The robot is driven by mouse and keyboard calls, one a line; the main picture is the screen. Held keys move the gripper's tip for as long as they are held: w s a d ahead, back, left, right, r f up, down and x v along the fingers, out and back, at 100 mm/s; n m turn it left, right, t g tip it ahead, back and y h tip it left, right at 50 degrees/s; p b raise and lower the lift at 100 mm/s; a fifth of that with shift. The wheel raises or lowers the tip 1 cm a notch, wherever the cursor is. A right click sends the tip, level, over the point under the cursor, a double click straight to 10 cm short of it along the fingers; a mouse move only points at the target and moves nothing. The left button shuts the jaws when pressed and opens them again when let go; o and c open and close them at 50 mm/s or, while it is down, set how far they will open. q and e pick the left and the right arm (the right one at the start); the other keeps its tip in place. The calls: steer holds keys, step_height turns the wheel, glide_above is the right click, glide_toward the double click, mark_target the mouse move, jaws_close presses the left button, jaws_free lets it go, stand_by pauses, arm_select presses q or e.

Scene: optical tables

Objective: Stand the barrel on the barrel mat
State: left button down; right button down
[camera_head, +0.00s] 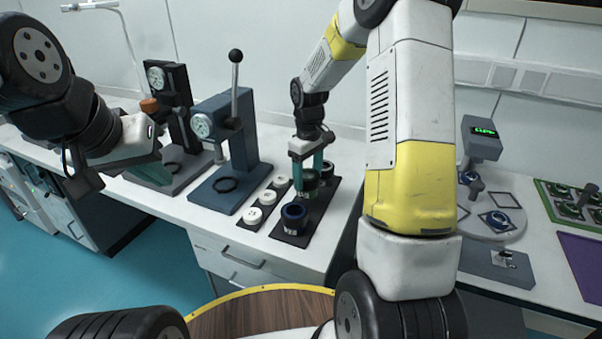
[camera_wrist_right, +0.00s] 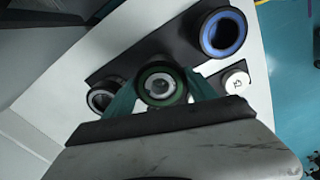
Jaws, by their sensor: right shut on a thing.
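A dark barrel with a green ring (camera_head: 310,177) is between the teal fingers of my right gripper (camera_head: 308,172), which is shut on it. In the right wrist view the barrel (camera_wrist_right: 160,84) shows its round open top between both fingers. It is over the middle of a dark tray (camera_head: 330,190); I cannot tell whether it touches the tray. A blue-ringed barrel (camera_head: 294,217) stands on the tray's near end, and a dark barrel (camera_head: 326,169) at its far end. My left gripper (camera_head: 142,158) is at the left, away from the barrels; its opening is unclear. I cannot identify the barrel mat for certain.
A dark strip with white caps (camera_head: 254,215) lies left of the tray. A blue lever press (camera_head: 228,160) and a dark press (camera_head: 172,115) stand further left. Right of my arm are a round white stand (camera_head: 482,215) and a green tray (camera_head: 560,200).

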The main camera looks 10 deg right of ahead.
steer(key=shift+d, duration=0.5)
steer(key=shift+f, duration=1.75)
steer(key=shift+f, duration=0.15)
steer(key=shift+c, duration=1.4)
jaws_free()
